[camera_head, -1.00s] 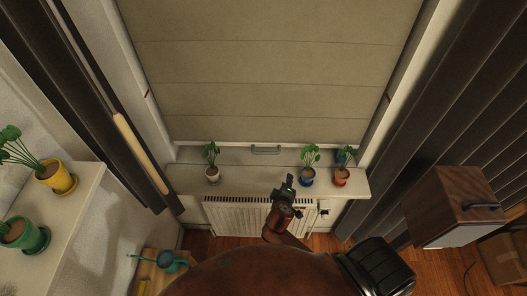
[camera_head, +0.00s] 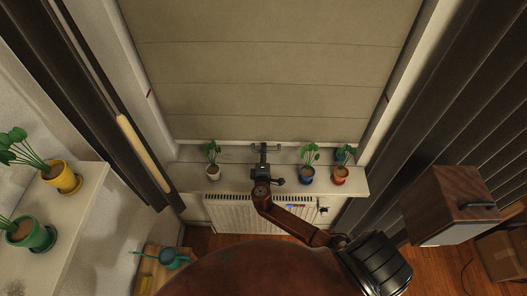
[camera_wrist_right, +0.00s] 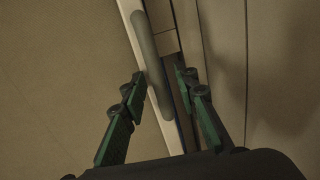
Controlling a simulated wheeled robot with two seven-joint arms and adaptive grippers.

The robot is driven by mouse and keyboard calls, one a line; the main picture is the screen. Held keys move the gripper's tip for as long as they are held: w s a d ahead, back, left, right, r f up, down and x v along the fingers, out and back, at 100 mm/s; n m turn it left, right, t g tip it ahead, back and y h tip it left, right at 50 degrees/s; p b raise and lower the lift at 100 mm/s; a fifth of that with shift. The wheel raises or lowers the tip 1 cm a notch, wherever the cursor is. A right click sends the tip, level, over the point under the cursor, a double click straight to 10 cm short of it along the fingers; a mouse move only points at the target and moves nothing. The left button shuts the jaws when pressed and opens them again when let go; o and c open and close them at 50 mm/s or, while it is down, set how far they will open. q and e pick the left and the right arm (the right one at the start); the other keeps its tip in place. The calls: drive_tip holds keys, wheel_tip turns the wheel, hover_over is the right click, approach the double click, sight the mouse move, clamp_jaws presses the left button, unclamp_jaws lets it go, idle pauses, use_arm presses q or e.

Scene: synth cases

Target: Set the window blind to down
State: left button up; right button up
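The beige window blind (camera_head: 270,70) hangs low over the window, its bottom edge just above the sill. A grey bar handle (camera_head: 278,149) sits at its bottom edge, partly hidden by my right gripper (camera_head: 263,150). In the right wrist view the handle (camera_wrist_right: 150,60) runs between the two green-and-black fingers of my right gripper (camera_wrist_right: 160,78). The fingers are open, with the bar closer to the left one. I cannot tell whether a finger touches it. My left gripper is not in view.
The sill (camera_head: 235,185) holds a white pot (camera_head: 213,173), a blue pot (camera_head: 307,175) and a red pot (camera_head: 340,175), close to my right arm. A radiator (camera_head: 230,215) is below. Dark curtains (camera_head: 440,90) flank the window. A wooden cabinet (camera_head: 450,195) stands right.

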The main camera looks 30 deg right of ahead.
drive_tip(key=shift+c, duration=0.6)
clamp_jaws()
